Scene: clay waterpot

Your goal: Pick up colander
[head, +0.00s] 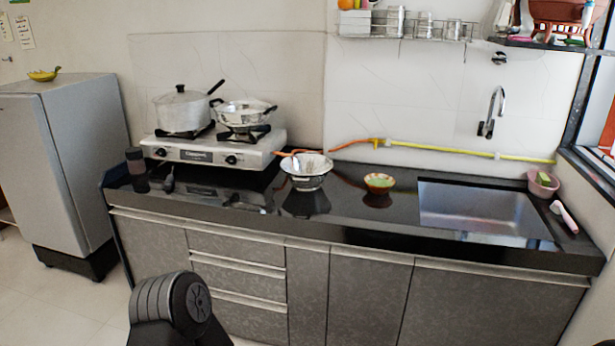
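The colander appears to be the silvery metal bowl (306,172) standing upright on the black countertop (340,212), right of the stove and near the middle of the counter. Its wide mouth faces up, and the inside looks light and speckled. Nothing touches it from above. Neither of my grippers is in view. A dark rounded link of my own arm shows at the bottom left, well below and in front of the counter.
A gas stove (215,152) holds a lidded pot (182,112) and a metal pan (243,113). An orange hose (345,147) runs behind the bowl. A small brown bowl (379,182) stands to its right, before the sink (475,208). Counter in front is clear.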

